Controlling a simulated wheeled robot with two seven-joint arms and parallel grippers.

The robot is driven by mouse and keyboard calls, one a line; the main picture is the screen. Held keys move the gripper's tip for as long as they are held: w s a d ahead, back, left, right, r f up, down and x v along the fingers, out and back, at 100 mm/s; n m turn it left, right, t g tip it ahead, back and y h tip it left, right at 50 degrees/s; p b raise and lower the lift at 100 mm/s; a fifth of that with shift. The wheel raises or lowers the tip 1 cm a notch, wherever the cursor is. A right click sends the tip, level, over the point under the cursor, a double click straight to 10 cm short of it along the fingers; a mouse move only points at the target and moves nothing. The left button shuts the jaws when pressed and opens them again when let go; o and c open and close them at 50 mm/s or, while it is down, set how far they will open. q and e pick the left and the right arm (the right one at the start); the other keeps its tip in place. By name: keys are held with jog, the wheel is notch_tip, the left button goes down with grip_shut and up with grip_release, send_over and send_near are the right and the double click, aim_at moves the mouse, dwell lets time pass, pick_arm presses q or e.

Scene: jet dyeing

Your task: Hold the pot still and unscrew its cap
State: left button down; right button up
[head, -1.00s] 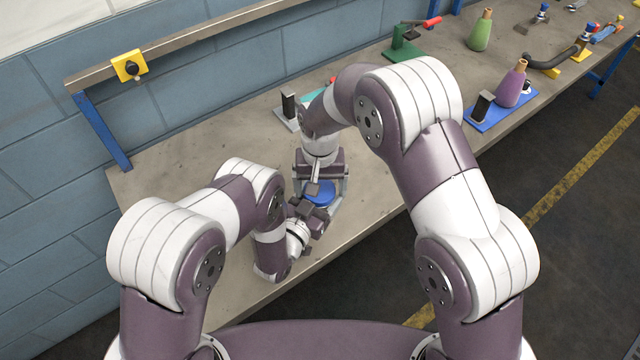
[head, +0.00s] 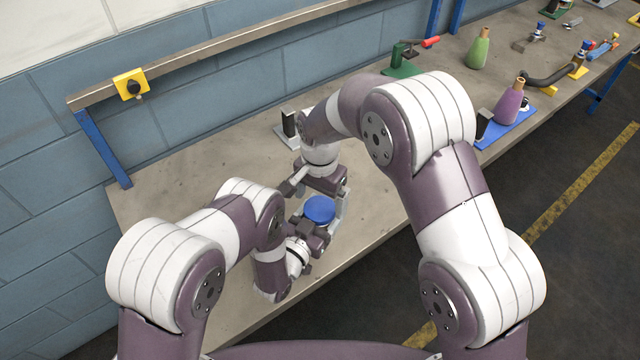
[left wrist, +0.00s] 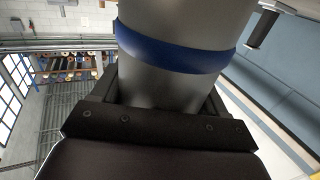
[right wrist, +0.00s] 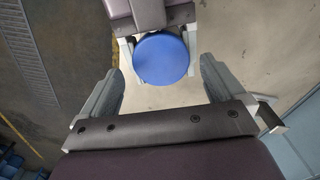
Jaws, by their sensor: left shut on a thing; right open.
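The pot is a grey cylinder (left wrist: 165,88) with a blue band in the left wrist view. Its round blue cap (head: 319,209) faces up in the head view and also shows in the right wrist view (right wrist: 161,58). My left gripper (head: 312,235) is shut on the pot's body from the near side, below the cap. My right gripper (right wrist: 160,70) is open, its two fingers apart on either side of the cap, with visible gaps between them and the cap. The pot's lower part is hidden by my left gripper.
The pot is over a grey workbench (head: 180,165). A small metal stand (head: 288,126) is just behind my right gripper. A green clamp (head: 402,62), a green bottle (head: 479,48) and a purple bottle (head: 509,103) on a blue mat are farther right. Bench left of the arms is clear.

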aim_at(324, 228)
jog(key=shift+f, duration=1.45)
jog(key=c, duration=1.1)
jog(key=n, duration=0.6)
jog(key=shift+n, duration=0.4)
jog(key=o, duration=1.1)
jog(key=shift+o, duration=0.4)
jog(key=shift+a, duration=0.1)
jog(key=shift+r, duration=0.1)
